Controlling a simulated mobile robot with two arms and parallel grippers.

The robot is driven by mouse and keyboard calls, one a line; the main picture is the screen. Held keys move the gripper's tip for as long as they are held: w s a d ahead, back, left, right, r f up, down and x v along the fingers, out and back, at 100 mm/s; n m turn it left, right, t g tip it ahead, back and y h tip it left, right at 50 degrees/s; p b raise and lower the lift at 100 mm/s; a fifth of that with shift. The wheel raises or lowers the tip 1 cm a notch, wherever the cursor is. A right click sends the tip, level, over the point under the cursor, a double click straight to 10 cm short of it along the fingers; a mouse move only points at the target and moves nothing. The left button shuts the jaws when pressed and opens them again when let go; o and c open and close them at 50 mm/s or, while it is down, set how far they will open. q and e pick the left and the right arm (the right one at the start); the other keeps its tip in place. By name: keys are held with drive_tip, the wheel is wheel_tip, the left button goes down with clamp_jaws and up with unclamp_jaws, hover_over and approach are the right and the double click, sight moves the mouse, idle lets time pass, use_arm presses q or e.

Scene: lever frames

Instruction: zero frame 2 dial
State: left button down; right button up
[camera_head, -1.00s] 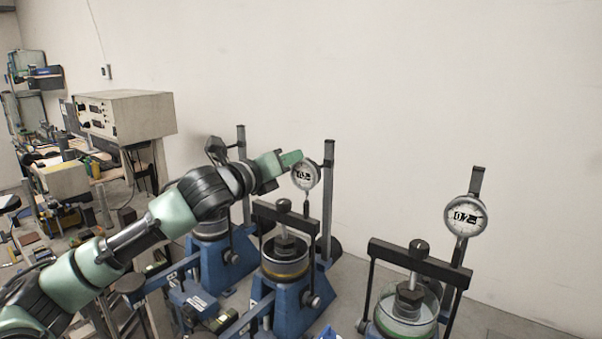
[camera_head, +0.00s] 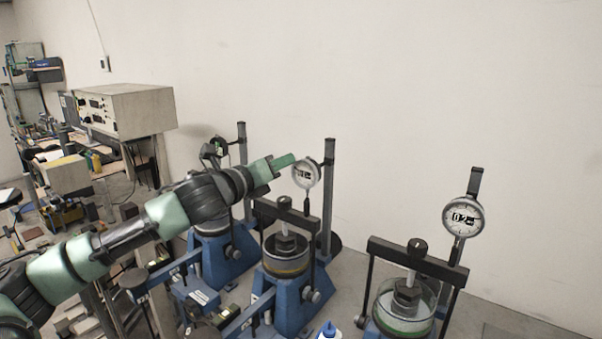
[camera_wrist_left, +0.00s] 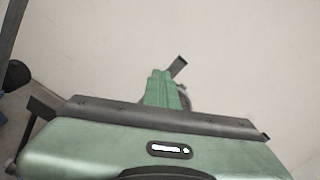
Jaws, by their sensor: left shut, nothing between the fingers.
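Three lever frames stand in a row, and the middle frame (camera_head: 290,290) has a round dial (camera_head: 306,174) on its post. My left gripper (camera_head: 291,158) is shut and empty, with its green fingertips at the upper left of that dial. I cannot tell whether they touch it. The dial's reading is too small to make out. In the left wrist view, the shut green fingers (camera_wrist_left: 162,90) cover most of a dial (camera_wrist_left: 184,97), and only its edge shows. My right gripper is not in view.
The nearer frame at the right has a dial (camera_head: 463,217) marked 0.2 and a water cell (camera_head: 405,305). A third frame (camera_head: 222,255) stands behind my left arm. A blue-capped bottle (camera_head: 328,330) shows at the bottom edge. A bench with a grey box (camera_head: 125,108) is at the left.

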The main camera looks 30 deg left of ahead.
use_arm(q)
drive_tip(key=shift+f, duration=0.35)
drive_tip(key=s+r+b, duration=0.1)
drive_tip(key=s+b, duration=0.4)
drive_tip(key=s, duration=0.1)
drive_tip(key=shift+a+b, duration=0.35)
drive_tip(key=shift+a, duration=0.1)
drive_tip(key=shift+f, duration=0.1)
idle(0.3)
